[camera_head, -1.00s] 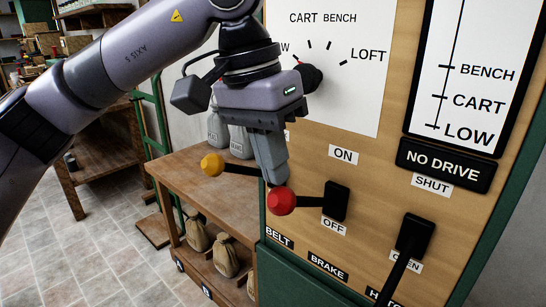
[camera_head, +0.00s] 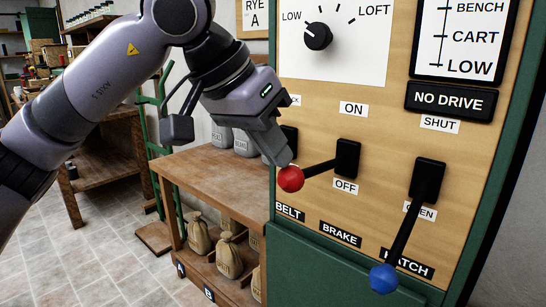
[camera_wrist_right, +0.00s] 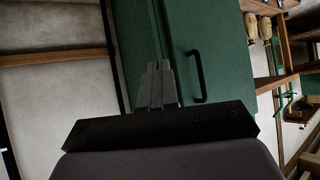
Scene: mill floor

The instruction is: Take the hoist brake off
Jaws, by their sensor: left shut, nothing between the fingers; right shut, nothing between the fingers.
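The brake lever is on the wooden panel, between an ON label above and an OFF label below. Its red knob (camera_head: 291,180) sticks out to the left of its black base (camera_head: 347,158), and its arm slopes a little downward. A BRAKE label (camera_head: 340,234) is below it. My left gripper (camera_head: 279,158) is shut and empty, its fingertips right at the top of the red knob; they look to be touching it. My right gripper (camera_wrist_right: 157,88) is shut and empty before a green cabinet front (camera_wrist_right: 205,40) in the right wrist view.
Right of the brake, the hatch lever hangs down with a blue knob (camera_head: 383,278). The belt lever's base (camera_head: 289,142) is mostly hidden behind my left gripper. A dial (camera_head: 318,36) and a NO DRIVE sign (camera_head: 451,99) are above. A wooden bench (camera_head: 215,172) with sacks stands left.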

